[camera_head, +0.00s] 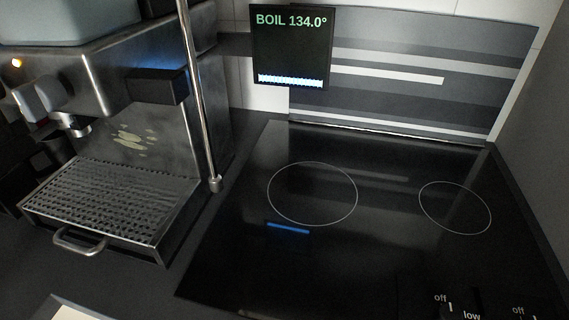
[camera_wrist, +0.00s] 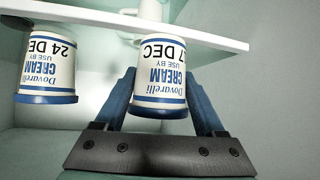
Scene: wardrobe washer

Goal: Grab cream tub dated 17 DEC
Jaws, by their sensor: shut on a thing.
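In the wrist view a white cream tub with blue bands (camera_wrist: 158,72) stands between the two blue fingers of my gripper (camera_wrist: 160,84). Its label reads upside down, "Dovarelli CREAM USE BY", with a date ending "7 DEC"; the first digit is cut off at the tub's edge. The fingers are shut on its sides. A second, similar tub (camera_wrist: 47,65) is to the left, apart from the gripper, its visible date starting "24 DE". Neither tub nor my gripper shows in the head view.
A white shelf (camera_wrist: 215,39) crosses the top of the wrist view, close to both tubs, with pale walls around. A white object (camera_wrist: 150,10) shows beyond it. The head view shows a black hob (camera_head: 330,255), a coffee machine (camera_head: 120,120) and a screen reading "BOIL 134.0°" (camera_head: 292,45).

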